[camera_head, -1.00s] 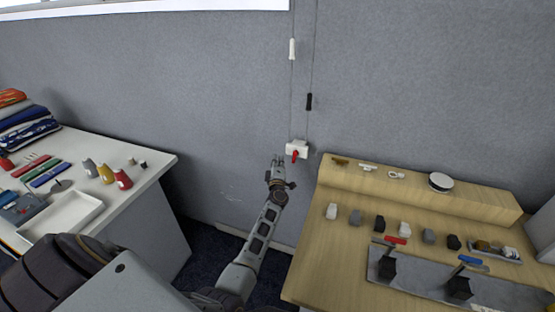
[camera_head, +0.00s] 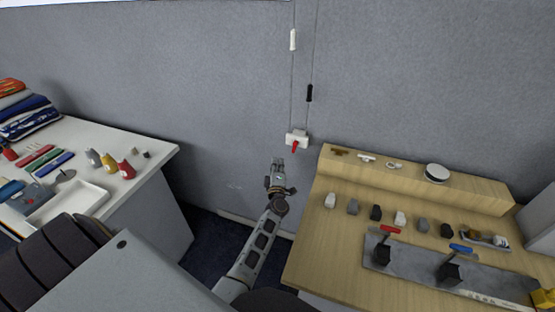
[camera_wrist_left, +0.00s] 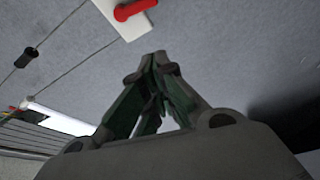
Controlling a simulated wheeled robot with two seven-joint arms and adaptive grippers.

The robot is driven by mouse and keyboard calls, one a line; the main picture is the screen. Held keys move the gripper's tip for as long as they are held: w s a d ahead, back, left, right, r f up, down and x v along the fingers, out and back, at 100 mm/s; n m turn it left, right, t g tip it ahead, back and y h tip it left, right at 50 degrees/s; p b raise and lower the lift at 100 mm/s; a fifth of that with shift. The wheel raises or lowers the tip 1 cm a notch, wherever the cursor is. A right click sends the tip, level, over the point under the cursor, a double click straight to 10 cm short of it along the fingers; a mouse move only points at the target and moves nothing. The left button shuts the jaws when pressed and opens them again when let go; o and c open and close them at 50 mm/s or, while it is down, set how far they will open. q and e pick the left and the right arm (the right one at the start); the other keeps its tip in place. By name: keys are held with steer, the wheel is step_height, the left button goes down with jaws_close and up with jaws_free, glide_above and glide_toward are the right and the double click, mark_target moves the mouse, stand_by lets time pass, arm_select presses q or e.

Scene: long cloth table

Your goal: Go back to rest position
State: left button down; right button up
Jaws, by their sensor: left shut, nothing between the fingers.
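My left gripper (camera_head: 277,166) is shut and empty in front of the grey wall, a little below a white wall box (camera_head: 298,134) with a red lever (camera_head: 295,147). In the left wrist view, the gripper's fingertips (camera_wrist_left: 157,58) meet with nothing between them. There the white box (camera_wrist_left: 103,12) and its red lever (camera_wrist_left: 134,9) lie ahead of the fingers, apart from them. My right gripper does not show in either view.
A wooden table (camera_head: 325,255) with a raised back shelf, several small blocks and a grey lever plate (camera_head: 410,265) stands at right. A white table (camera_head: 140,185) with folded cloths (camera_head: 28,118), a tray and figurines stands at left. Dark floor lies between them.

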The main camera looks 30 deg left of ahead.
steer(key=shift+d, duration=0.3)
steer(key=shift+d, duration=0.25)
